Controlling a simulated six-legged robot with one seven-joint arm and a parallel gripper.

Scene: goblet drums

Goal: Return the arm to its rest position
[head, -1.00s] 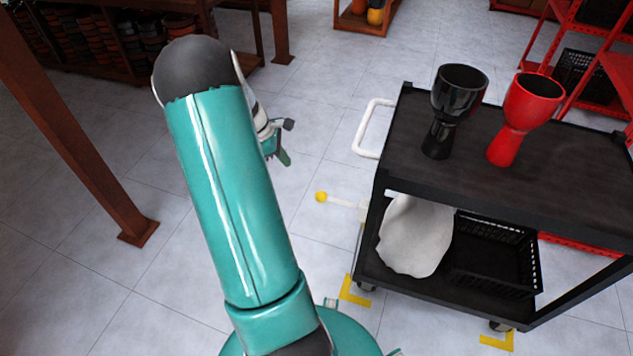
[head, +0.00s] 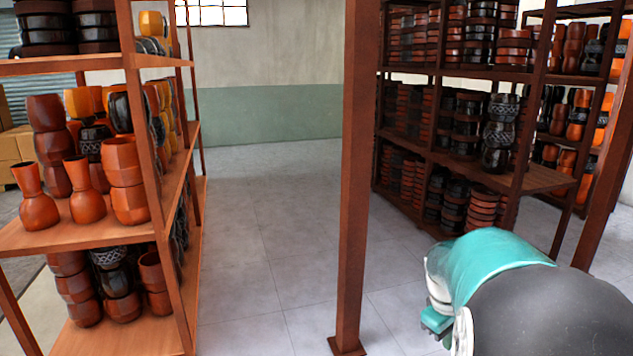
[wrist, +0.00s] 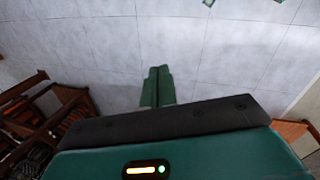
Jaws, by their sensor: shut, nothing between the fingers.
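My gripper (wrist: 159,74) shows in the wrist view with its two green fingers together and nothing between them. It points toward the bare tiled floor (wrist: 95,45). In the head view my teal and dark grey arm is at the bottom right, bent and close to the camera. The fingertips cannot be made out clearly there.
A wooden shelf (head: 120,62) full of orange and dark drums stands at the left. Another loaded shelf (head: 545,178) stands at the right. A brown post (head: 358,160) rises between them. The tiled floor (head: 265,225) left of the post is clear.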

